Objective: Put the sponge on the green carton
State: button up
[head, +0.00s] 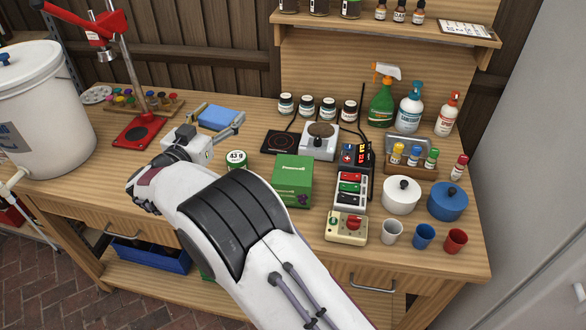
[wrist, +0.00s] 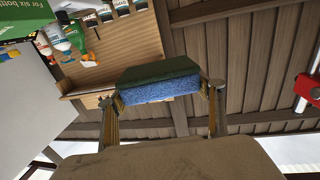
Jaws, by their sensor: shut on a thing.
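My gripper (head: 217,121) is shut on the sponge (head: 221,116), which is blue in the head view. In the wrist view the sponge (wrist: 160,92) shows a blue layer and a dark green layer, held between the two fingertips. The sponge seems to be above the bench, but how high I cannot tell. The green carton (head: 292,178) stands on the bench to the right of my gripper and nearer the camera, with a clear flat top. Part of it (wrist: 25,20) shows at the upper left of the wrist view.
A round tin (head: 236,160) stands left of the carton, and a white scale (head: 320,142) with a dark item stands behind it. A powered box with coloured switches (head: 351,190) is to its right. A red press stand (head: 138,132) and a white bucket (head: 40,110) are at left.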

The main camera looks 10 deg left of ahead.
jog(key=d+r+m+h, duration=0.1)
jog(key=d+r+h, duration=0.15)
jog(key=d, duration=0.95)
jog(key=g, duration=0.1)
send_over(293, 169)
jog(key=f, duration=0.2)
jog(key=shift+d+r+m+h, duration=0.1)
jog(key=shift+r+m+h, duration=0.05)
jog(key=shift+m+h, duration=0.25)
jog(key=shift+f, duration=3.15)
jog(key=shift+f, duration=1.85)
jog(key=shift+f, duration=0.15)
